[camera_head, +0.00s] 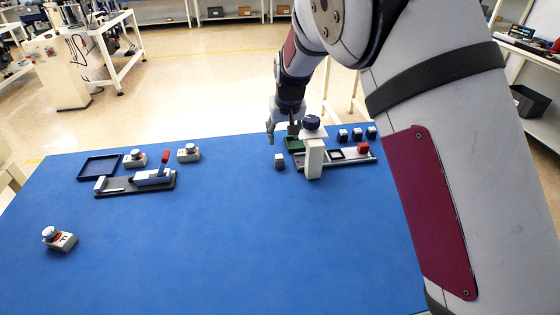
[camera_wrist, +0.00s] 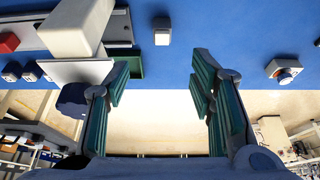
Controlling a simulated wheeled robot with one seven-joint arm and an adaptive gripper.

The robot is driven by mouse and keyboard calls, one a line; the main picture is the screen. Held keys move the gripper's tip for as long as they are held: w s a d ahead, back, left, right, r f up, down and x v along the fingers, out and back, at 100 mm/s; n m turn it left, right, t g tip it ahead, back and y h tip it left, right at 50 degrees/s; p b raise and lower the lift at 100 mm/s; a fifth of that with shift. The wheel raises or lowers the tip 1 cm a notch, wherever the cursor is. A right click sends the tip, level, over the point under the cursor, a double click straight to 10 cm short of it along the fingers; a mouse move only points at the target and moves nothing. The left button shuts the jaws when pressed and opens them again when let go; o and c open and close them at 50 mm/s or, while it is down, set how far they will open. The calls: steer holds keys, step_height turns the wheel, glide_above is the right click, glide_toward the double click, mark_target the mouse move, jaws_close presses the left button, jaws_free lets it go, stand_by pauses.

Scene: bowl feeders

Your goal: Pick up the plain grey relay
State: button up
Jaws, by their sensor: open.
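A small pale grey block (camera_head: 280,161), which looks like the plain grey relay, stands alone on the blue table, left of the white post. It also shows in the wrist view (camera_wrist: 162,30), upper middle, apart from my fingers. My gripper (camera_head: 271,133) is beyond the block, near the table's far edge, partly hidden behind the post and knob. In the wrist view my gripper (camera_wrist: 160,82) is open, with nothing between its spread green-padded fingers. The block lies past the fingertips, roughly in line with the gap between them.
A white post (camera_head: 314,158) with a dark knob (camera_head: 312,122) stands close right of the block. Several dark-topped blocks (camera_head: 357,134) stand farther right. A lever fixture (camera_head: 140,182) is left; the middle table is clear.

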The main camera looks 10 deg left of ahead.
glide_above(279, 156)
steer(key=s+d, duration=0.1)
steer(key=s, duration=0.1)
step_height(279, 156, down, 8)
steer(key=shift+s+r, duration=0.1)
steer(key=shift+s, duration=0.05)
steer(key=shift+x, duration=2.65)
steer(key=shift+a, duration=0.2)
jaws_close()
